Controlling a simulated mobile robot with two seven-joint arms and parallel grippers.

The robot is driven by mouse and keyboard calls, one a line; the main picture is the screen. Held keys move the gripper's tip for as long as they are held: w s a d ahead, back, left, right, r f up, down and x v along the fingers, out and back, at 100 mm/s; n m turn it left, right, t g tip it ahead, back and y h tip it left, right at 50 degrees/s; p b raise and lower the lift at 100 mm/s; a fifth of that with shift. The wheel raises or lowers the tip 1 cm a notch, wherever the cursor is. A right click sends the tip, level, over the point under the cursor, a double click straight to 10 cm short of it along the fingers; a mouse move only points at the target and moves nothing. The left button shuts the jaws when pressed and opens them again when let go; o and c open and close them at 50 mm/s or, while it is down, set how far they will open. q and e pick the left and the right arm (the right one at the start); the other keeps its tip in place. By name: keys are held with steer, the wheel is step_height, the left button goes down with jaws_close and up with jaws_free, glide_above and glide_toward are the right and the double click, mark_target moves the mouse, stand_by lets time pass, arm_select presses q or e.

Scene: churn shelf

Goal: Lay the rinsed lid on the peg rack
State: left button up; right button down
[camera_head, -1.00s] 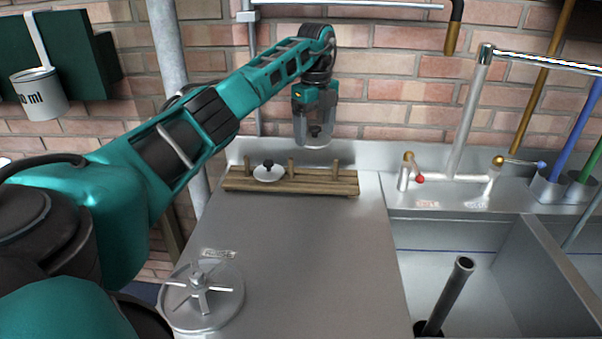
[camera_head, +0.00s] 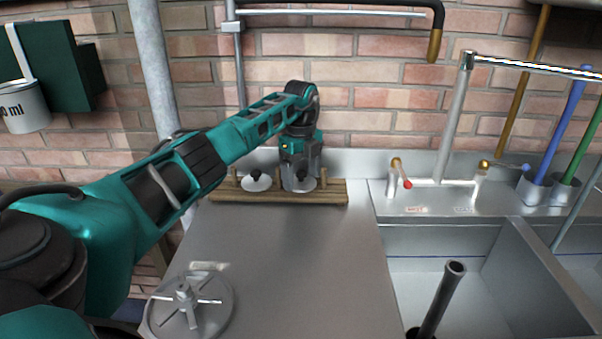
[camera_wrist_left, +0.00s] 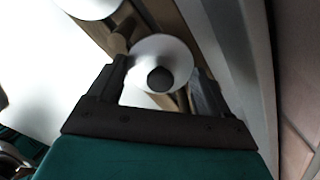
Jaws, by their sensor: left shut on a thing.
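The peg rack (camera_head: 325,196) is a wooden board with upright pegs, lying on the steel drainboard against the back wall. My left gripper (camera_head: 298,176) is low over its middle, pointing down, shut on the dark knob of a round pale lid (camera_head: 299,185). In the left wrist view this lid (camera_wrist_left: 150,48) and its knob (camera_wrist_left: 160,79) show between the fingers (camera_wrist_left: 162,85), with the rack's wood beside it. The lid is at rack level among the pegs; I cannot tell whether it touches the board. My right gripper is not in view.
Another white lid with a dark knob (camera_head: 257,183) lies on the rack just left of my gripper. A round metal part with vanes (camera_head: 188,305) lies at the drainboard's front left. Taps (camera_head: 400,174) and the sink (camera_head: 455,240) are at right. The drainboard's middle is clear.

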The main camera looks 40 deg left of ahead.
mark_target(301, 172)
arm_select(q)
steer(key=o, duration=1)
steer(key=shift+f, duration=0.1)
step_height(301, 172, up, 12)
steer(key=shift+r+p, duration=0.15)
steer(key=shift+p, duration=0.45)
steer(key=shift+s, duration=0.1)
